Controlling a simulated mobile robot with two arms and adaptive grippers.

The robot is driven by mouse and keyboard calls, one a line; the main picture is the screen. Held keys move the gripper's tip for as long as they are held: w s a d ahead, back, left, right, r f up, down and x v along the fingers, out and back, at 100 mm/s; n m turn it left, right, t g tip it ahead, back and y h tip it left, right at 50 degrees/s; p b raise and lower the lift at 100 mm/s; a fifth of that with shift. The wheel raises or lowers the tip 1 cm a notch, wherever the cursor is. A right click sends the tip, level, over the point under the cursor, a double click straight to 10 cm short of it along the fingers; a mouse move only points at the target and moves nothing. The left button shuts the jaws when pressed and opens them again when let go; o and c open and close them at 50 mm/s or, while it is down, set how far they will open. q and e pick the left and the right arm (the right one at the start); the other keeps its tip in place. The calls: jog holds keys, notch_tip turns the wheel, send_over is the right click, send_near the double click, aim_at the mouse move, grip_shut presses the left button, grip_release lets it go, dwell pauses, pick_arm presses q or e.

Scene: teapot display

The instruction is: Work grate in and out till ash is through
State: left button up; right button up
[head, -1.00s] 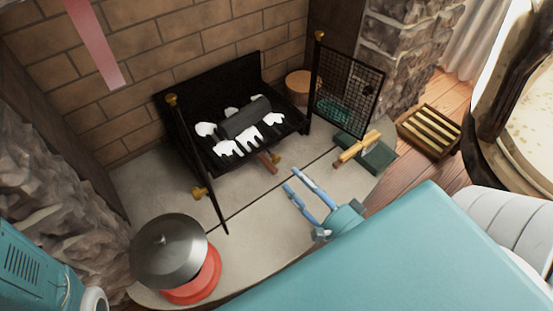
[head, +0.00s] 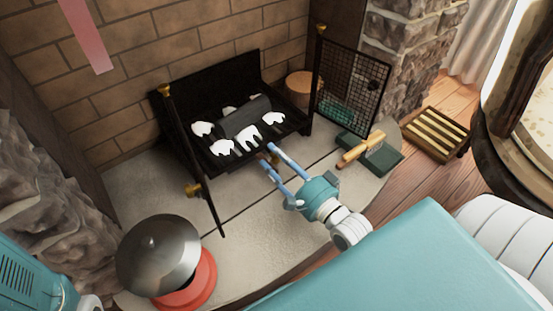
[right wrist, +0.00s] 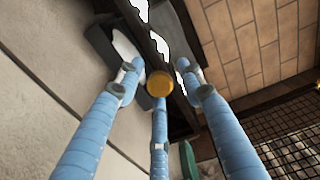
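The black grate (head: 190,148) stands at the brick wall in the head view, with a dark log (head: 243,117) and several white ash-like pieces (head: 247,138) in it. A brass knob (right wrist: 159,84) shows at the grate's front in the right wrist view; my fingers mostly hide it in the head view. My right gripper (head: 267,155) is open just in front of the grate. In the right wrist view its blue fingers (right wrist: 158,78) stand spread around the knob, with gaps visible at the sides. My left gripper is not in view.
Two dark fire screens with brass knobs flank the grate: a left one (head: 188,140) and a right mesh one (head: 352,88). A grey-lidded red pot (head: 190,285) stands front left. A wooden-handled brush (head: 378,158) and slatted crate (head: 435,133) are at the right.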

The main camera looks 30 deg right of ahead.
grip_shut()
jog(key=shift+w+r, duration=0.1)
jog(key=shift+w, duration=0.25)
jog(key=w, duration=0.1)
jog(key=w+p, duration=0.1)
jog(key=w, duration=0.1)
jog(key=shift+w+a, duration=0.25)
jog(key=shift+w, duration=0.05)
jog(key=shift+c, duration=0.2)
grip_release()
jog(key=o, duration=0.3)
jog(key=shift+w+a, duration=0.1)
